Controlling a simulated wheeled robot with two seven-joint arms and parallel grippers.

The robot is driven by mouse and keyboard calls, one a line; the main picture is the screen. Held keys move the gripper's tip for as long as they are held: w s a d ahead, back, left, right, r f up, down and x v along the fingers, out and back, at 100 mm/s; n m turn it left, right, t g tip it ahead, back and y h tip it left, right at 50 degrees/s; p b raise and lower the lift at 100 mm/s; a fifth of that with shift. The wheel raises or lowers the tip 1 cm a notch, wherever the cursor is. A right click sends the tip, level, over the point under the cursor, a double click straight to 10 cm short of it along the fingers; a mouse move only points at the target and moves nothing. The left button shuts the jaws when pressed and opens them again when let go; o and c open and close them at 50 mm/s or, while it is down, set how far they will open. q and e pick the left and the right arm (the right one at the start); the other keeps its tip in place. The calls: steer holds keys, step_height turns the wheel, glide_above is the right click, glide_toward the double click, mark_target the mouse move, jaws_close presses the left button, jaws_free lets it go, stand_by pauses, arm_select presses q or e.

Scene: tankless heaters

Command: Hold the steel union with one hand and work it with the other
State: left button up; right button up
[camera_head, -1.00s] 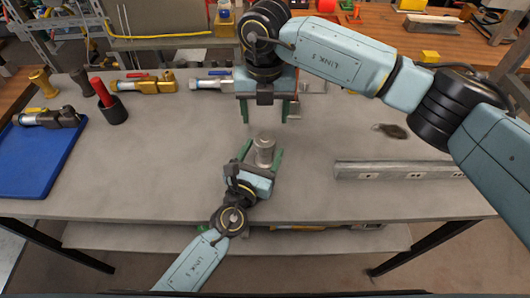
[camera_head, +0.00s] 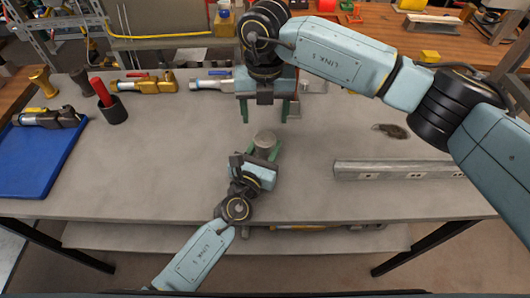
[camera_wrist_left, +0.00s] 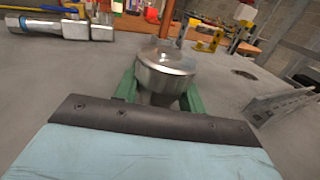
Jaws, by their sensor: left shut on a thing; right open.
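The steel union (camera_head: 265,140) is a short silvery cylinder, upright near the middle of the grey table. In the left wrist view the steel union (camera_wrist_left: 165,72) shows a rounded, shiny upper part between green fingers. My left gripper (camera_head: 262,149) is shut on it from the near side; in the wrist view the left gripper (camera_wrist_left: 160,95) has one finger on each side. My right gripper (camera_head: 266,110) is open and empty, fingers pointing down, just beyond the union and apart from it. Whether the union's base touches the table is hidden.
A blue tray (camera_head: 40,158) with a fitting on it lies at the left. Brass (camera_head: 150,85) and silver valves lie along the back. A black cup (camera_head: 112,110) holds a red-handled thing. A steel rail (camera_head: 395,170) lies at the right. The table between is mostly clear.

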mark_target(265, 139)
arm_select(q)
jaws_close()
arm_select(e)
steer(key=m, duration=0.8)
steer(key=shift+m, duration=0.3)
steer(key=shift+f, duration=4)
